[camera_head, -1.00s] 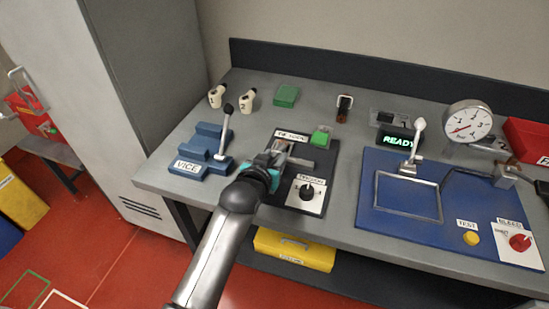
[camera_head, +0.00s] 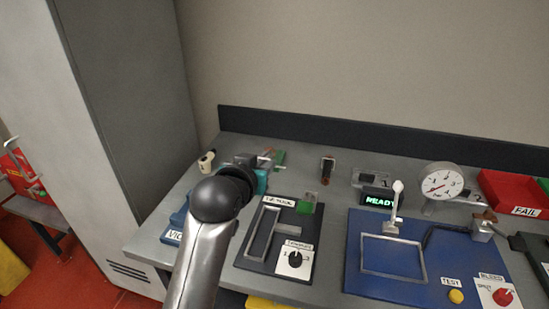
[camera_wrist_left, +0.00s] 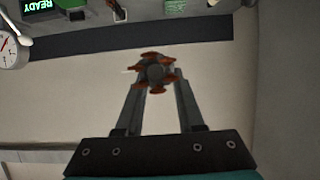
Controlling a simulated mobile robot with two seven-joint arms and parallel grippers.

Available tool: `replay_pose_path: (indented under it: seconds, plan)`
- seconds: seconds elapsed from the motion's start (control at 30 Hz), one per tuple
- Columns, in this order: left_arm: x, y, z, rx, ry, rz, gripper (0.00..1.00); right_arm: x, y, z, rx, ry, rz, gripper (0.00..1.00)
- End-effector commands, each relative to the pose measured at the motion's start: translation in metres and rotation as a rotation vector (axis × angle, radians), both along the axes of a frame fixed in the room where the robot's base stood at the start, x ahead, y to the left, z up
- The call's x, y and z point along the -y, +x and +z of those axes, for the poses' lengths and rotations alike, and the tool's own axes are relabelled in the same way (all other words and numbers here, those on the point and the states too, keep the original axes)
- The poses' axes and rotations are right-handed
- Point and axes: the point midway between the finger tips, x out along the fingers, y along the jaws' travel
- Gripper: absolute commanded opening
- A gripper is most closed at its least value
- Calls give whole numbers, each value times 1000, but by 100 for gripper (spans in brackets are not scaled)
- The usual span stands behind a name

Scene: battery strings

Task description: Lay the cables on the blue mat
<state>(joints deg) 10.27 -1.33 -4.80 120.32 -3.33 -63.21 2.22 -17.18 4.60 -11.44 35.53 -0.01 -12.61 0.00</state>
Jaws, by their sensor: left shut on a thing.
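The blue mat (camera_head: 360,280) lies on the right part of the bench, with a grey rectangular frame (camera_head: 393,258) on it. A dark bent rod or hose (camera_head: 440,229) runs over its back part to a clamp-like fitting (camera_head: 483,227). I cannot pick out loose cables with certainty. My left gripper (camera_head: 258,160) is above the back left of the bench, well left of the mat. In the left wrist view it is shut on a grey hub with several orange-brown lobes (camera_wrist_left: 155,74). My right gripper is not in view.
A black panel with an empty grey frame (camera_head: 262,235) and a knob (camera_head: 295,260) lies left of the mat. A white-knobbed lever (camera_head: 396,200), gauge (camera_head: 441,184), READY display (camera_head: 378,198) and red FAIL bin (camera_head: 515,190) stand behind the mat.

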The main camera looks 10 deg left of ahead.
Motion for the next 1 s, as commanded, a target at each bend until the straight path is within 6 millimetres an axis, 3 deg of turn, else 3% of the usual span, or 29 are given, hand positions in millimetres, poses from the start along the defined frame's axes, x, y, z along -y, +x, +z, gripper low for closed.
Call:
replay_pose_path:
  seconds: [0.27,0.6,0.8,1.0]
  plan:
    - [-1,-7,24,12,2,6,0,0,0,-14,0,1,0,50]
    - [-5,-47,64,10,2,28,0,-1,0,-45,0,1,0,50]
    - [-6,-60,71,4,-1,33,0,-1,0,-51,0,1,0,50]
    - [-6,-57,71,-1,0,33,0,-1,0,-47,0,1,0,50]
